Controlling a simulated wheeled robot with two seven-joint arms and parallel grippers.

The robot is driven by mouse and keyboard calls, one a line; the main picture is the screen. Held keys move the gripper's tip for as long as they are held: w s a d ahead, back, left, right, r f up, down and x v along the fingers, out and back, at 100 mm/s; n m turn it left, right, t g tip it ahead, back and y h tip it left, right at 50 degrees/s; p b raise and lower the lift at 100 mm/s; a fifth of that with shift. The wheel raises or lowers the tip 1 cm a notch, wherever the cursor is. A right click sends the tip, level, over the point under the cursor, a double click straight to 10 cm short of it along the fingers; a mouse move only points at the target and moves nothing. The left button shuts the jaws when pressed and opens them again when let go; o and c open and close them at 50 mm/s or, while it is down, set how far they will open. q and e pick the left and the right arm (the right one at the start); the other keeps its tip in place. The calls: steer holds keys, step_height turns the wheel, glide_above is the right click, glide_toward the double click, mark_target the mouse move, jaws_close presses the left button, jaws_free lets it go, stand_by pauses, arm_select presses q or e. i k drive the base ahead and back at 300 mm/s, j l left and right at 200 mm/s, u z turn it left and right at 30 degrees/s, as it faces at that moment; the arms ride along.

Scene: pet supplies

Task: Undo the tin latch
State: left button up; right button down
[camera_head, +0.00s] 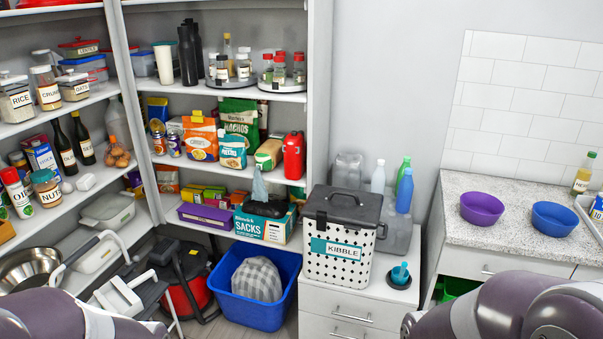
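The kibble tin (342,240) stands upright on a white drawer cabinet near the middle of the view. It is white with black dots and has a teal label reading KIBBLE. Its dark grey lid (343,204) is on and has a handle on top. A dark clip-like part (321,222) shows at the lid's front edge above the label; it looks like the latch, but I cannot tell its position. My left arm is at the lower left and my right arm at the lower right, both apart from the tin. Neither gripper shows.
A teal scoop in a dark cup (400,275) stands right of the tin. Bottles (404,190) stand behind it. A blue bin (254,288) with a cloth is on the floor to the left. A purple bowl (481,208) and a blue bowl (554,219) sit on the right counter.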

mark_target(322, 216)
steer(key=i+u, duration=0.1)
steer(key=i, duration=0.45)
steer(key=i+l+u, duration=0.1)
steer(key=i, duration=0.4)
steer(key=i+l, duration=0.2)
steer(key=i, duration=0.35)
steer(key=i+l+u, duration=0.15)
steer(key=i, duration=0.4)
